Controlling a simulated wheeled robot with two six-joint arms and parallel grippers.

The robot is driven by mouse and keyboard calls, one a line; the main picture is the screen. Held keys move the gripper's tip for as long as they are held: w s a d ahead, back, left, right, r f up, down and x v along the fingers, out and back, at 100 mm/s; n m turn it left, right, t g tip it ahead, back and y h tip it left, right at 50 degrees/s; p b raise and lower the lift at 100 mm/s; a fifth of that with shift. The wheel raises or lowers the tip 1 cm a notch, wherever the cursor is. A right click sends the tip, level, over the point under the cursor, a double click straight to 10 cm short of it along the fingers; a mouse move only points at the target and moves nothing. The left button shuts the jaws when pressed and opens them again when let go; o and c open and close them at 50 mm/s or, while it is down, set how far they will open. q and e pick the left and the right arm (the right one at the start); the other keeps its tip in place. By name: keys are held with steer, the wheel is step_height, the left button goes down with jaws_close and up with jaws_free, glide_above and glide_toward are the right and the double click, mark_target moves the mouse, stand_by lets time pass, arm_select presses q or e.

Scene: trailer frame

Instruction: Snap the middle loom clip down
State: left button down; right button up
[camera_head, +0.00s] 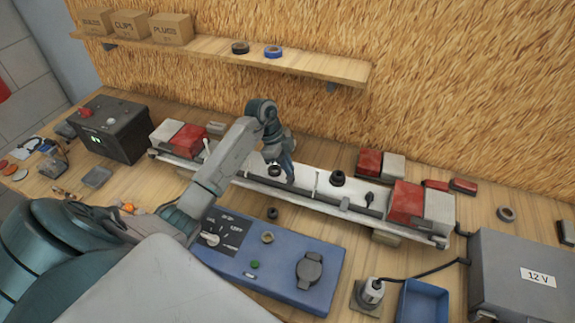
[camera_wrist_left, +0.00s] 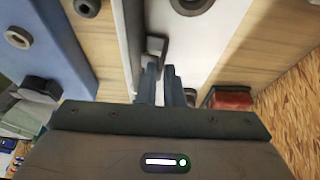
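The long white trailer panel (camera_head: 325,183) carries a dark loom (camera_head: 320,197) along its length. My left gripper (camera_head: 290,178) points down at the loom near the panel's middle. In the left wrist view, a grey clip (camera_wrist_left: 155,46) lies just beyond the fingertips of my left gripper (camera_wrist_left: 160,72). It looks raised, but I cannot tell whether it touches a finger. The fingers are close together with a narrow gap and nothing visible between them. Another grey clip (camera_head: 345,203) sits farther right along the loom. My right gripper is not in view.
Red and white lamps (camera_head: 407,202) stand at the panel's ends. A blue tester box (camera_head: 265,262) lies in front and a grey 12 V box (camera_head: 525,275) at right. A black box (camera_head: 110,127) is at left. A shelf (camera_head: 250,55) hangs behind.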

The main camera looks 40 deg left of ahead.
arm_select(q)
steer(key=shift+s, duration=0.1)
stand_by(0.5)
steer(key=shift+t, duration=0.3)
steer(key=shift+s+d+f+m+t+y+b, duration=0.1)
steer(key=shift+s+f+m+t+y+b, duration=0.05)
steer(key=shift+s+t+b, duration=0.4)
steer(key=shift+s+d+f+m+t+y+b, duration=0.15)
steer(key=shift+s+t+b, duration=0.2)
steer(key=shift+t+b, duration=0.25)
steer(key=s+t+b, duration=0.2)
steer(key=b, duration=0.1)
steer(key=s+f+m+t+b, duration=0.1)
steer(key=t, duration=0.1)
steer(key=shift+d+y+b, duration=0.3)
steer(key=shift+y+b, duration=0.05)
steer(key=shift+y, duration=0.05)
steer(key=shift+s+d+f+m+t, duration=0.15)
steer(key=shift+s+f+m+t, duration=0.2)
steer(key=shift+t, duration=0.75)
steer(key=shift+s+d+f+m+t, duration=0.15)
steer(key=shift+s+f+t, duration=0.35)
steer(key=shift+t, duration=0.65)
steer(key=shift+s+d+f+m+t, duration=0.1)
steer(key=shift+s+f+m+t, duration=0.35)
steer(key=shift+t, duration=0.65)
steer(key=shift+s+r, duration=0.1)
steer(key=shift+r, duration=0.05)
